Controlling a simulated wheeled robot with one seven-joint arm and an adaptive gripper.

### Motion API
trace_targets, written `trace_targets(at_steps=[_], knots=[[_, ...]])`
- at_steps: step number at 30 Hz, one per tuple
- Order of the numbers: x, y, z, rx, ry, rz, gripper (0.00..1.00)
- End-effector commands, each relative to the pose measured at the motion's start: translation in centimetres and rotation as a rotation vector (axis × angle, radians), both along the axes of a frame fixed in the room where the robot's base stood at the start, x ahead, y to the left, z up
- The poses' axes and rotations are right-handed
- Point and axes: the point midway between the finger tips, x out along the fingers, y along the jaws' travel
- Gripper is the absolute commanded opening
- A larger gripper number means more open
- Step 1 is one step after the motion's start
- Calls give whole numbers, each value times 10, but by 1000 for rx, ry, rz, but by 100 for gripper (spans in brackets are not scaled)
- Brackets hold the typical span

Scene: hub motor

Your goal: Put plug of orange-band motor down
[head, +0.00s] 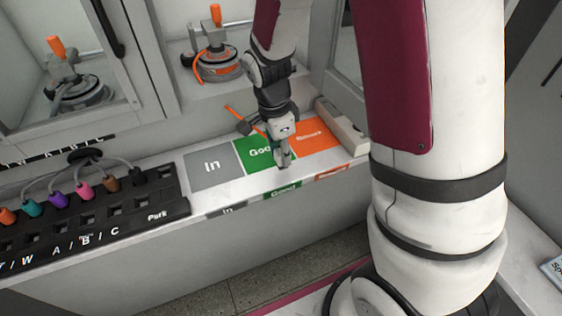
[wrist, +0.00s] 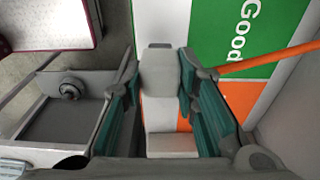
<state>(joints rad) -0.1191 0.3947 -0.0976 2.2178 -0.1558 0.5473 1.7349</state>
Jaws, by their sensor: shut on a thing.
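My gripper (head: 283,160) is low over the shelf, at the front of the green Good field (head: 258,155) near its border with the orange field (head: 318,134). In the wrist view its teal-padded fingers (wrist: 158,92) are shut on a pale grey block (wrist: 158,60), which looks like the plug. Whether it touches the shelf is unclear. An orange rod or cable (wrist: 270,62) runs to the right finger; whether it joins the plug is hidden. The orange-band motor (head: 217,68) stands in the right-hand bay, an orange piece upright on top.
A grey In field (head: 210,168) lies left of Good. A beige block (head: 342,126) stands right of the orange field. A black rack (head: 100,212) with several coloured plugs fills the shelf's left part. Another motor (head: 80,92) stands in the left bay.

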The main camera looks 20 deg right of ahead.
Motion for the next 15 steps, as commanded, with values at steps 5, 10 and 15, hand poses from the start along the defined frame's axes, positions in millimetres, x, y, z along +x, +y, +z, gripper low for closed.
trace_targets(at_steps=[5, 10, 15], knots=[[4, -1, -6, 0, 1, 1, 0], [4, -1, -26, 1, 1, 1, 0], [3, -1, -37, 0, 0, 0, 0]])
